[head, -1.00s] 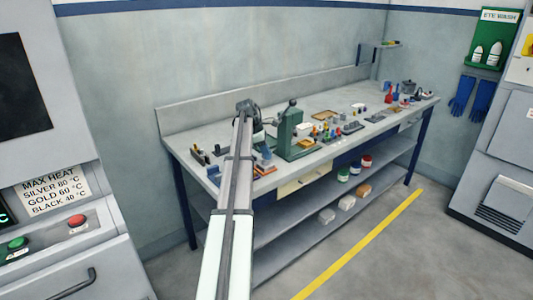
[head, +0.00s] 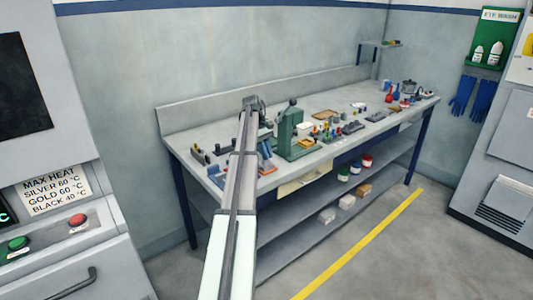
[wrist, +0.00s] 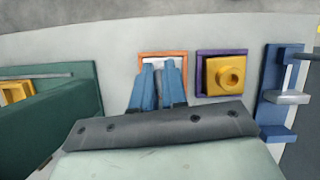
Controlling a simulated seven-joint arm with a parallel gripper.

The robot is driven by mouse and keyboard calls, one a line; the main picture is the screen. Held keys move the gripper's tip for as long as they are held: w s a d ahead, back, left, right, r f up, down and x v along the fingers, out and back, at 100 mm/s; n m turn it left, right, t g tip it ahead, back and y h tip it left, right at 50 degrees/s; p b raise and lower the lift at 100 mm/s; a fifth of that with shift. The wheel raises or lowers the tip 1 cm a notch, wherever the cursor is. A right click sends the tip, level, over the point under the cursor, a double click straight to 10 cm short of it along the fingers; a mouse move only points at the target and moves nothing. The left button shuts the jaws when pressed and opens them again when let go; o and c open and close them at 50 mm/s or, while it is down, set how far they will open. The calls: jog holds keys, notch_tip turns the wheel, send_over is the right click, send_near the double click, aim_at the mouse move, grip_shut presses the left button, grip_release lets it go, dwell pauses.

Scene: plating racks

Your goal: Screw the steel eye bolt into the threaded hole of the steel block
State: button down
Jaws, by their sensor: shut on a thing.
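In the wrist view my gripper (wrist: 159,64) has two blue fingers close together, with a narrow grey piece between them. This looks like the steel eye bolt, but its ring and thread cannot be made out. Beyond the fingertips lies an orange-edged square base (wrist: 184,55) with a pale grey top, which may carry the steel block. The fingers cover most of it, and no threaded hole shows. I cannot tell whether the held piece touches it. In the head view my arm reaches over the bench's left part and hides the fingers.
A yellow block (wrist: 213,82) with a round, holed boss sits on a purple base (wrist: 244,57) to the right. Farther right stands a blue stand (wrist: 267,90). A green body (wrist: 60,112) fills the left. The green press (head: 287,135) stands on the bench (head: 185,146), close right of my arm.

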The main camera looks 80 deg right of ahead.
jog(key=shift+w+a+f+m, duration=0.1)
jog(key=shift+a+f+m, duration=0.1)
jog(key=shift+m, duration=0.1)
jog(key=c, duration=1.3)
grip_release()
jog(key=shift+o, duration=1)
jog(key=shift+d, duration=0.15)
jog(key=shift+c, duration=1.4)
